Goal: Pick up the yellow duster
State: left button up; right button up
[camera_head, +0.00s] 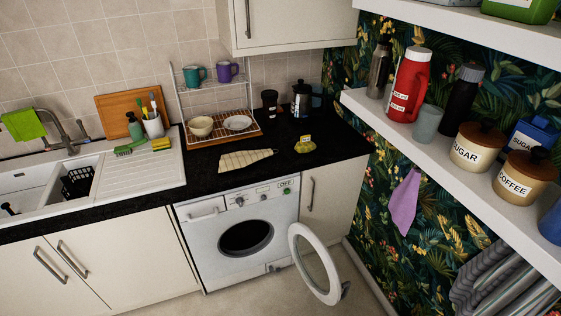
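A small crumpled yellow cloth, which looks like the yellow duster (304,145), lies on the black worktop (335,143) above the right side of the washing machine. It has a small pale patch, perhaps a label, near its top. A cream patterned cloth (244,160) lies flat on the worktop to its left. Neither of my grippers shows in the head view. Nothing is seen touching the duster.
A washing machine (222,271) stands below with its round door (328,283) swung open. A dish rack (219,128) and a cafetiere (301,99) stand behind the cloths. A shelf (455,170) with jars and flasks juts out at right. Bare worktop lies around the duster.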

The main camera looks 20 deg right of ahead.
aim_at(305, 145)
jog(key=u, duration=0.5)
jog(key=i, duration=1.7)
jog(key=z, duration=0.65)
